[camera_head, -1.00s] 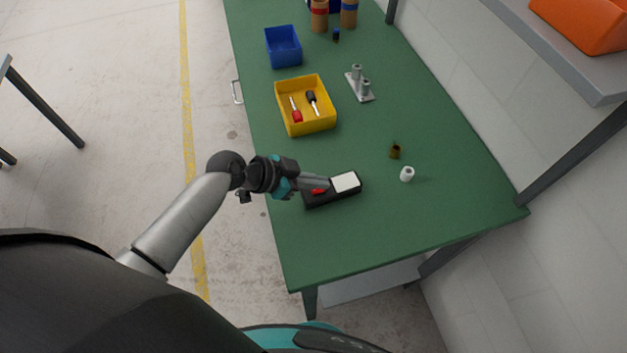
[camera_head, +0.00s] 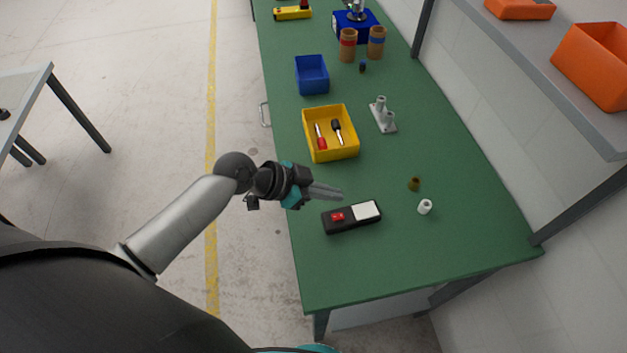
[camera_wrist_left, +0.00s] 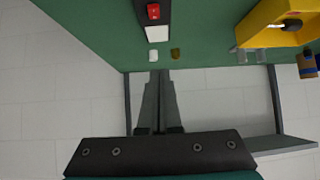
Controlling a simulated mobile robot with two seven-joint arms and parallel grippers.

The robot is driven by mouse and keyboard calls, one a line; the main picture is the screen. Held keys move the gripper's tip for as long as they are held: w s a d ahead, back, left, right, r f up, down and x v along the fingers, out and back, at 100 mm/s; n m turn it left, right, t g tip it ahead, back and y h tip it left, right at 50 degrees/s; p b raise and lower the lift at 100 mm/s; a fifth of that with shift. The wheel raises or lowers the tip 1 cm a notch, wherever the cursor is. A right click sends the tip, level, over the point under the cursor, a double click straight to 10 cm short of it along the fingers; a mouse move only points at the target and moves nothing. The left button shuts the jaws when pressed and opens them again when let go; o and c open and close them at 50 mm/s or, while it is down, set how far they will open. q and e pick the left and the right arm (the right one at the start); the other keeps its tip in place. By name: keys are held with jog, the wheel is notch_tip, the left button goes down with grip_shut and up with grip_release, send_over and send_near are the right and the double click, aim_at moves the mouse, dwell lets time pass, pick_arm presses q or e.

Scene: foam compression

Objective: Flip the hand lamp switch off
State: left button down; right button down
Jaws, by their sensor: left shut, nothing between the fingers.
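The hand lamp (camera_head: 352,224) is a black body lying on the green bench near its front left edge. It has a red switch (camera_head: 337,216) and a white panel (camera_head: 366,210). In the left wrist view the red switch (camera_wrist_left: 153,11) and white panel (camera_wrist_left: 157,34) show at the top; the switch's exact position is too small to tell. My left gripper (camera_head: 340,193) is shut and empty, just behind and above the lamp, apart from it. Its closed fingers (camera_wrist_left: 159,80) also show in the left wrist view. My right gripper is not in view.
A yellow bin (camera_head: 331,155) with two screwdrivers and a blue bin (camera_head: 311,76) stand farther back. The bench's front right is clear.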

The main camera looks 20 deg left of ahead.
pick_arm(q)
jog(key=v, duration=0.3)
jog(key=r+v, duration=0.1)
jog(key=v, duration=0.1)
jog(key=shift+w+d+r, duration=0.1)
jog(key=shift+d, duration=0.15)
dwell(0.3)
